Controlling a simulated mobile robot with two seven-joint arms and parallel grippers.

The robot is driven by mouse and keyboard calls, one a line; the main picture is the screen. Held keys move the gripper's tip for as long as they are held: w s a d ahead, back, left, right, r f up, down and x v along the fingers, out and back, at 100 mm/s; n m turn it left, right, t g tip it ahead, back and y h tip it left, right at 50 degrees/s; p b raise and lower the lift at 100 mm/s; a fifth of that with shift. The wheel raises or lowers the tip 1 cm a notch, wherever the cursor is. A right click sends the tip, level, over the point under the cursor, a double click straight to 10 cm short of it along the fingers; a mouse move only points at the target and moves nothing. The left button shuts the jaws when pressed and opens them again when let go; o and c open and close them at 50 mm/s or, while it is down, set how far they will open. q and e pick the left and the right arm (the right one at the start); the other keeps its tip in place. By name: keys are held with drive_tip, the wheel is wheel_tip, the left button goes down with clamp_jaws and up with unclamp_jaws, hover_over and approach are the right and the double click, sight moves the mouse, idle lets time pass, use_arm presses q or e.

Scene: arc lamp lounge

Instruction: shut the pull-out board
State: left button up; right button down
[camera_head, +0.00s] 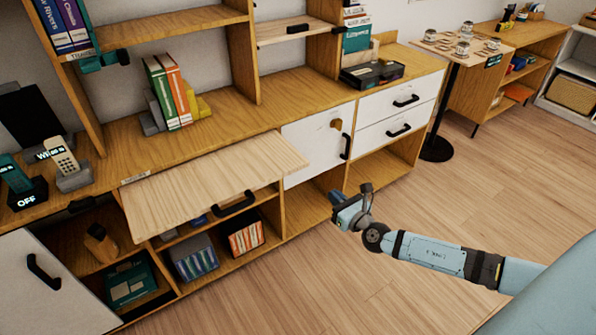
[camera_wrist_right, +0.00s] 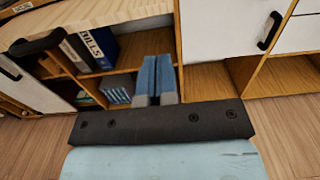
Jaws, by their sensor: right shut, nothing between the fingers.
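The pull-out board (camera_head: 205,190) is a light wooden slab that sticks out from the cabinet below its top. Its black bow handle (camera_head: 236,204) is on the front edge. In the right wrist view the board (camera_wrist_right: 95,16) crosses the upper left, with its handle (camera_wrist_right: 38,44) at the left. My right gripper (camera_head: 338,205) is shut and empty, to the right of the board and apart from it. Its closed fingers (camera_wrist_right: 155,78) point at the cabinet in the wrist view. My left gripper is not in view.
Under the board are open shelves with binders (camera_head: 246,238) and boxes. A white door (camera_head: 318,143) and white drawers (camera_head: 398,100) with black handles are to the right. A round-based table (camera_head: 436,148) stands farther right. The wooden floor (camera_head: 400,205) in front is clear.

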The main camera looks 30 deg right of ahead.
sight(304, 167)
drive_tip(key=w, duration=1.2)
drive_tip(key=shift+a+b, duration=0.25)
drive_tip(key=shift+b, duration=0.05)
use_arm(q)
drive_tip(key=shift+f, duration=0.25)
use_arm(e)
drive_tip(key=shift+w, duration=0.5)
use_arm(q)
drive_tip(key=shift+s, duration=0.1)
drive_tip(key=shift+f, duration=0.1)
use_arm(e)
drive_tip(key=shift+w, duration=0.15)
